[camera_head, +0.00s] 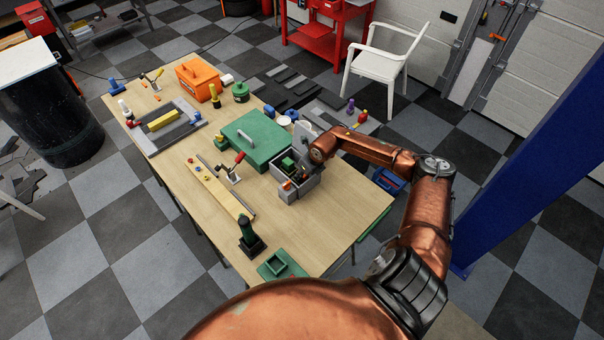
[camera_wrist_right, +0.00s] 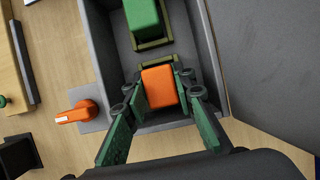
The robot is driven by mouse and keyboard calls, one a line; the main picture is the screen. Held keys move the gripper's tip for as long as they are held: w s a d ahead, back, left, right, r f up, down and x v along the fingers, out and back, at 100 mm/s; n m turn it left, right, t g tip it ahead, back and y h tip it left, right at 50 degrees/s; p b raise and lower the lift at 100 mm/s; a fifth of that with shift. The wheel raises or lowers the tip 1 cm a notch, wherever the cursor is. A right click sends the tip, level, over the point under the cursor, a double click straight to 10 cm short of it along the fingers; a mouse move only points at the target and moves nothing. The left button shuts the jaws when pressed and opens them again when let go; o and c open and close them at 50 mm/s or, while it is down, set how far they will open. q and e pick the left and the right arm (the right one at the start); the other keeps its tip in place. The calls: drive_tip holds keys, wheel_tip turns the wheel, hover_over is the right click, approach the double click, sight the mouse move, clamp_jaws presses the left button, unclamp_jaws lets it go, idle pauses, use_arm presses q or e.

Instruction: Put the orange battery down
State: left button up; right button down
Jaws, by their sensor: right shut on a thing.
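The orange battery (camera_wrist_right: 159,87) is between the fingers of my right gripper (camera_wrist_right: 163,97) in the right wrist view. The gripper is shut on it. The battery is inside the outline of an open grey box (camera_wrist_right: 103,45), at or over the nearer olive frame (camera_wrist_right: 156,65); I cannot tell whether it touches the floor of the box. A green battery (camera_wrist_right: 141,16) stands at the farther olive frame (camera_wrist_right: 153,43). In the head view the grey box (camera_head: 314,183) is on the table, with my right arm reaching over it. My left gripper is out of view.
An orange lever (camera_wrist_right: 75,116) sits on the left side of the box, and a grey raised panel (camera_wrist_right: 262,65) stands on its right. On the table (camera_head: 310,235), a green case (camera_head: 257,140) is beside the box. A green tray (camera_head: 282,266) lies at the near edge.

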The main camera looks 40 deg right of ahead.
drive_tip(key=shift+f, duration=0.1)
drive_tip(key=c, duration=1.6)
unclamp_jaws()
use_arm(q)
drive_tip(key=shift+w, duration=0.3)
use_arm(e)
drive_tip(key=shift+r, duration=0.35)
use_arm(q)
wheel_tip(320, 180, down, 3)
drive_tip(key=b, duration=0.2)
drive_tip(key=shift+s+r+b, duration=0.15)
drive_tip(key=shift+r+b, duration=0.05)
drive_tip(key=shift+b, duration=0.1)
use_arm(e)
drive_tip(key=v, duration=1.1)
drive_tip(key=shift+s+r, duration=0.15)
drive_tip(key=shift+r, duration=0.15)
